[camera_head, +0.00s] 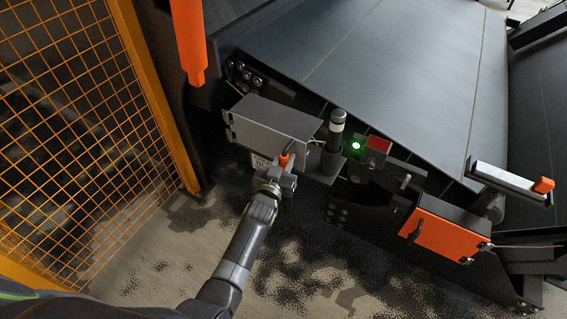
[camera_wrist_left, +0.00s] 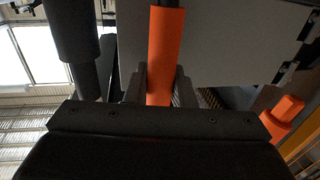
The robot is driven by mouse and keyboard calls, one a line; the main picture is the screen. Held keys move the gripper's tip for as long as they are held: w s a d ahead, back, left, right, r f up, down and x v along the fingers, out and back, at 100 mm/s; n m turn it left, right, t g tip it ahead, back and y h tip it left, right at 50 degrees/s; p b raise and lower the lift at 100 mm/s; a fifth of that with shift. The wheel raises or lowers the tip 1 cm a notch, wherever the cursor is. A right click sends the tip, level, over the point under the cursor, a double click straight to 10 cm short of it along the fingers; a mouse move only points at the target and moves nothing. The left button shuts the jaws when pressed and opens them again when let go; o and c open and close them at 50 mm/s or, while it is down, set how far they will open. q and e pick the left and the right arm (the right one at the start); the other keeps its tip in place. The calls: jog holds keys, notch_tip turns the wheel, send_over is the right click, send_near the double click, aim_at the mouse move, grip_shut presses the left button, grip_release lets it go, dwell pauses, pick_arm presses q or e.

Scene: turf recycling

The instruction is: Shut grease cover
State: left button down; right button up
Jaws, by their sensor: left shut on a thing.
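A grey box-like cover (camera_head: 272,120), which I take to be the grease cover, is at the left end of the conveyor frame, with dark hinges on its left side. A grey panel (camera_wrist_left: 235,40), likely the same cover, fills the upper right of the left wrist view. My left gripper (camera_head: 283,172) is at its lower right edge, shut on an orange handle (camera_head: 286,157). In the left wrist view the orange handle (camera_wrist_left: 164,55) stands between the two dark fingers. I cannot tell how far the cover is open. My right gripper is not in view.
A dark post with a light band (camera_head: 336,127) stands right of the cover. Beyond it are a green light (camera_head: 356,146), a red block (camera_head: 378,145) and an orange box (camera_head: 445,234). A yellow mesh fence (camera_head: 165,125) stands left. The floor (camera_head: 150,260) is stained.

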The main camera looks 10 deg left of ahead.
pick_arm(q)
jog(key=c, duration=1.3)
grip_release()
jog(key=shift+s, duration=0.3)
jog(key=s+p, duration=0.1)
jog(key=s, duration=0.1)
jog(key=s+p, duration=0.1)
jog(key=s, duration=0.1)
jog(key=s+a+p, duration=0.1)
jog(key=shift+s+r, duration=0.2)
jog(key=shift+s, duration=0.2)
jog(key=s+p, duration=0.1)
jog(key=s, duration=0.2)
jog(key=s+a, duration=0.1)
jog(key=s, duration=0.3)
jog(key=s+a+p, duration=0.1)
jog(key=s, duration=0.2)
jog(key=shift+s+f+p, duration=0.15)
jog(key=shift+s+p, duration=0.15)
jog(key=shift+s, duration=0.1)
